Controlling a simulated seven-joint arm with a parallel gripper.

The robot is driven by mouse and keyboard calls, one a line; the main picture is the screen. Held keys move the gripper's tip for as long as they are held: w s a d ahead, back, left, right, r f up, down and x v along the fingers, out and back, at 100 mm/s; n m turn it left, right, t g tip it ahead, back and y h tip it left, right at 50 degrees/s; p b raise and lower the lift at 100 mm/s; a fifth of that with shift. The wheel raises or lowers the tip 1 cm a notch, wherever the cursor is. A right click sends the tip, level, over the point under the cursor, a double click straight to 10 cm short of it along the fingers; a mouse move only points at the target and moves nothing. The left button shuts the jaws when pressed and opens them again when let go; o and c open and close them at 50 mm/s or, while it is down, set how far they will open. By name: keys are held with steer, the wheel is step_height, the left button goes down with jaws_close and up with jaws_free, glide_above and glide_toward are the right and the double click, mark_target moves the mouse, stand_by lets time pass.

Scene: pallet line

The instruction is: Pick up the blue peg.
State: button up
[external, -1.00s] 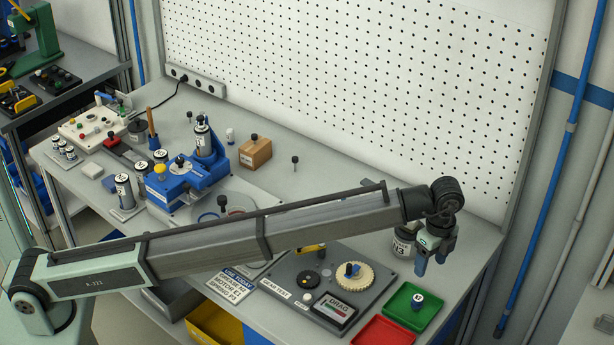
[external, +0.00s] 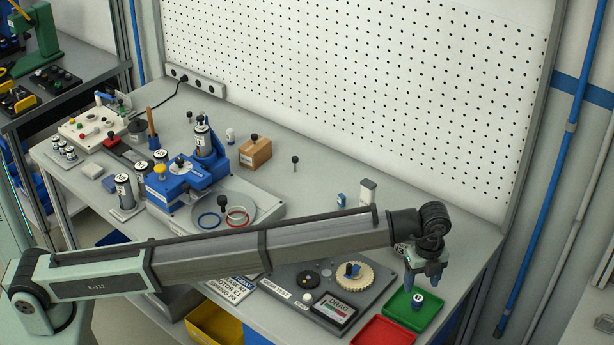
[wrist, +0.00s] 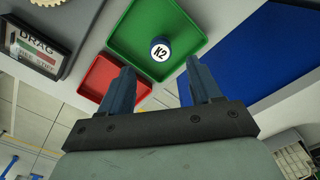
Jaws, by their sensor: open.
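A short blue peg (external: 417,302) with a white top marked K2 stands in the green tray (external: 432,322). In the wrist view the peg (wrist: 160,45) shows its round white top toward the camera, inside the green tray (wrist: 120,35), ahead of the fingertips and between their lines. My gripper (external: 424,283) is open and empty above the green tray, near its back edge. In the wrist view its two blue fingers (wrist: 161,66) are spread apart and do not touch the peg.
A red tray (external: 385,332) lies beside the green one. A grey panel (external: 318,322) with a DRAG meter, a cream gear (external: 352,284) and a blue knob (external: 352,269) sits to the left. A blue surface (wrist: 265,55) shows beyond the green tray in the wrist view.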

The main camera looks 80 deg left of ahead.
mark_target(419, 299)
steer(key=shift+d+f, duration=0.15)
steer(key=shift+f, duration=3.85)
steer(key=c, duration=1.1)
steer(key=shift+r, duration=0.1)
steer(key=shift+c, duration=0.2)
